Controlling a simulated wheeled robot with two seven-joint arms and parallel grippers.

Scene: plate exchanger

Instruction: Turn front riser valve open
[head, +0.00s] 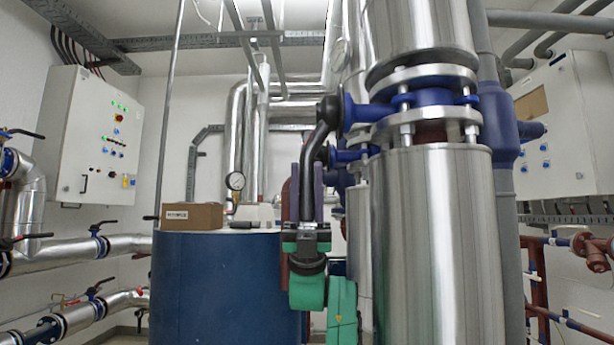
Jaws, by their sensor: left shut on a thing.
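The front riser valve (430,98) is a blue body clamped between two pale flanges on the big silver-clad riser. Its blue stem points left and carries a black lever (323,118), which bends and hangs downward. My left gripper (307,170) comes up from below, its two purple fingers on either side of the lever's lower part. It is shut on the lever. The lever's lower end is hidden at the gripper's dark palm. My right gripper is not in view.
The silver riser (435,245) stands close on the right of my gripper. A blue tank (215,285) behind on the left carries a cardboard box (192,216). A second blue valve (350,155) sits just behind the lever. Control cabinets (92,135) hang on the walls.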

